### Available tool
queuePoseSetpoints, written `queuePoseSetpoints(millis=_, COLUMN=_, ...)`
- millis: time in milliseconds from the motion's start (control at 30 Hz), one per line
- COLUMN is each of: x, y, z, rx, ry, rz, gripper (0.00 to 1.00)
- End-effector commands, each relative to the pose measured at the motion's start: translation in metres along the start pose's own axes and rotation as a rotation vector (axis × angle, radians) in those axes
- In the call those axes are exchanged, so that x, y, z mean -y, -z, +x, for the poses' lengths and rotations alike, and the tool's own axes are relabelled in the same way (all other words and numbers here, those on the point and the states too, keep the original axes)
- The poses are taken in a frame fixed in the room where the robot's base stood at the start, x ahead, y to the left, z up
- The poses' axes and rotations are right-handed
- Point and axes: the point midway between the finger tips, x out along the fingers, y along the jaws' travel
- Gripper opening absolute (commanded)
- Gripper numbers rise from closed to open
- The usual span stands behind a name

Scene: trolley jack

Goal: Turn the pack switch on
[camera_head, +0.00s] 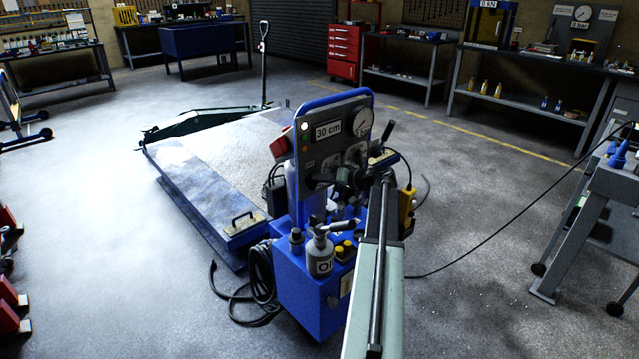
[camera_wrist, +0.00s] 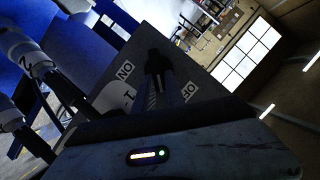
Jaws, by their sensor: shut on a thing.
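The blue hydraulic pack (camera_head: 305,292) stands on the floor in the middle of the head view. Its upright grey panel (camera_head: 312,152) carries a "30 cm" display, a round gauge and small lamps. My gripper (camera_head: 347,178) is at the lower part of this panel. In the wrist view my gripper (camera_wrist: 158,78) is shut on a dark switch handle (camera_wrist: 154,57) in front of the panel. An "ON" label (camera_wrist: 124,71) and a partly hidden "OFF" label (camera_wrist: 189,91) lie on either side of it. My fingers hide much of the switch, so its exact position is unclear.
An oil can (camera_head: 320,255) stands on the pack below the panel. A blue lift ramp (camera_head: 195,190) lies behind left. Black hoses (camera_head: 260,285) coil on the floor beside the pack. A cable (camera_head: 490,235) runs right to a grey stand (camera_head: 600,190). Open floor lies left.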

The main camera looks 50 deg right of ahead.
Motion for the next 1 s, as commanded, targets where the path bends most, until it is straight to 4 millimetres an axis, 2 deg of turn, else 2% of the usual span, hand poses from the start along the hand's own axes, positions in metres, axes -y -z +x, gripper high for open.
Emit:
queuePoseSetpoints(millis=33, x=-0.005, y=-0.003, z=0.002, rx=0.004, ry=0.016, rz=0.038, gripper=0.00)
queuePoseSetpoints(millis=600, x=-0.018, y=-0.008, z=0.003, rx=0.003, ry=0.217, rz=0.531, gripper=0.00)
queuePoseSetpoints(millis=1000, x=-0.020, y=-0.010, z=0.003, rx=0.002, ry=0.315, rz=0.772, gripper=0.00)
